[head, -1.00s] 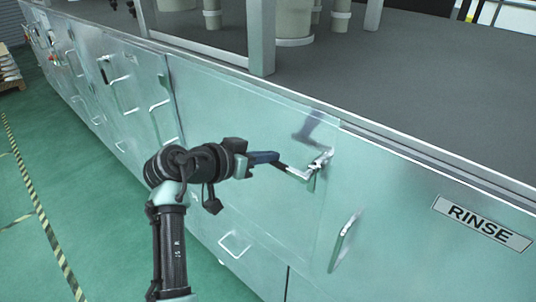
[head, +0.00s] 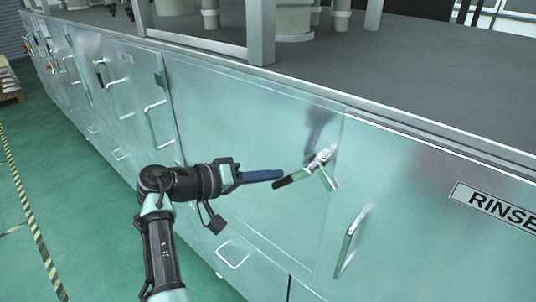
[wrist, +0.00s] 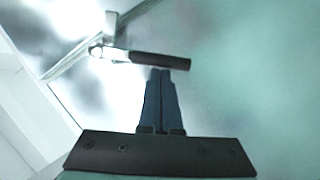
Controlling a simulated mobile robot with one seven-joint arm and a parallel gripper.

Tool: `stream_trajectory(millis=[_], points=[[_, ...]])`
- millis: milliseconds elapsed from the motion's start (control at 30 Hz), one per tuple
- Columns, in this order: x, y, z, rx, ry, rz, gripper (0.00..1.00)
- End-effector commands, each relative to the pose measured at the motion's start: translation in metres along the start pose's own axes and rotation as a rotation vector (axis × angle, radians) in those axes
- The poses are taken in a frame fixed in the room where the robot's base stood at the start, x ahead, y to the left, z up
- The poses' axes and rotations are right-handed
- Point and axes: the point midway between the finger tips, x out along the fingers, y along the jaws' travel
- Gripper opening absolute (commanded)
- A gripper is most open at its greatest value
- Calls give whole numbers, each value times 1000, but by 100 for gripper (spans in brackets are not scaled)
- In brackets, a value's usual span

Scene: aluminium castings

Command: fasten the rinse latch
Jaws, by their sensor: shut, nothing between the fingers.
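The rinse latch (head: 322,163) is a metal toggle on the seam between two cabinet panels, left of the RINSE sign. Its black-gripped lever (head: 293,180) points down and to the left. In the wrist view the lever's black grip (wrist: 160,61) lies across the picture just beyond my fingertips, with the metal latch body (wrist: 105,48) to its left. My gripper (head: 281,174) is shut and empty, its blue fingers pointing right at the lever's end. In the wrist view my gripper (wrist: 161,72) has its fingers together; whether they touch the grip I cannot tell.
The RINSE sign (head: 497,208) is on the panel at the right. A vertical door handle (head: 351,240) sticks out below and right of the latch. Another handle (head: 233,254) is lower down. The green floor (head: 75,200) at left is clear.

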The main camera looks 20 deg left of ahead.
Motion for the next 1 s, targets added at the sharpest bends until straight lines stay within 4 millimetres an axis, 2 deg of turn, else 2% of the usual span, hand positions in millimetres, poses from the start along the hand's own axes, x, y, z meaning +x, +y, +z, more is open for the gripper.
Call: stream_trajectory(millis=[200, 500, 1000], points=[[9, -8, 18, -189, -3, 89, 0], [18, -8, 38, -428, -2, 201, 0], [26, -3, 54, -645, 0, 304, 0]])
